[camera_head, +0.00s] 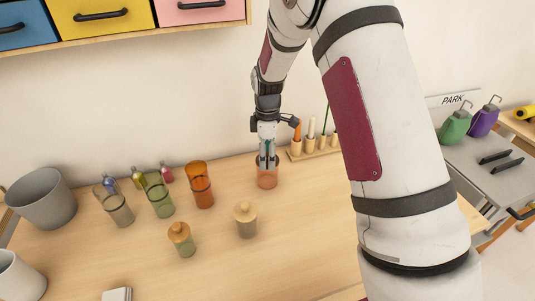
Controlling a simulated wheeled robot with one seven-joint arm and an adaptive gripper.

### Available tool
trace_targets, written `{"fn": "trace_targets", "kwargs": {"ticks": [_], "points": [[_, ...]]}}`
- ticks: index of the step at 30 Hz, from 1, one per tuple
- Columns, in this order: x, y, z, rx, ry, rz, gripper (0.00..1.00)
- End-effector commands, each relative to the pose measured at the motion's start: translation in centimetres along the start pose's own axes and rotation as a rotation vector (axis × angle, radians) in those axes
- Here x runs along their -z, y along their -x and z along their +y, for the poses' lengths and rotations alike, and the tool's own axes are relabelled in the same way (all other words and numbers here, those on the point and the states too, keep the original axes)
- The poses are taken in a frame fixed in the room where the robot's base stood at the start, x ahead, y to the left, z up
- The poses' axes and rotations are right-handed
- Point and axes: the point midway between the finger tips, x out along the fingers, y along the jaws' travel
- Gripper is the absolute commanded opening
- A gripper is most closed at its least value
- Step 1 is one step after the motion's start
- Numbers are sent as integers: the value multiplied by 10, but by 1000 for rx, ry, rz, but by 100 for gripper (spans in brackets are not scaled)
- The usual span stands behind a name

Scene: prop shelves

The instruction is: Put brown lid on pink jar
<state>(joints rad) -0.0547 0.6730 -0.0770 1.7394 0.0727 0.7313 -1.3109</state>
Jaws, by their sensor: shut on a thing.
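My gripper (267,160) points down at the back middle of the table, fingers closed at the top of a small pinkish-orange jar (267,181). The jar stands upright on the table. A brownish band shows around the fingertips at the jar's mouth; it looks like the brown lid, but the fingers hide most of it. I cannot tell whether it sits fully on the rim.
Lidded jars, one green (182,243) and one grey (246,224), stand in front. Open grey (119,211), green (159,199) and orange (202,188) vessels stand left. A wooden rack (316,151) is close behind right.

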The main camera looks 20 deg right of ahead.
Motion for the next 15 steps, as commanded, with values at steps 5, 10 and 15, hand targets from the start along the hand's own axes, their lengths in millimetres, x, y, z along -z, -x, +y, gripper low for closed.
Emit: {"fn": "trace_targets", "kwargs": {"ticks": [5, 10, 15], "points": [[0, 0, 0, 0, 0, 0, 41], [0, -2, 0, 0, 0, 0, 41], [0, -4, 0, 0, 1, 0, 41]]}}
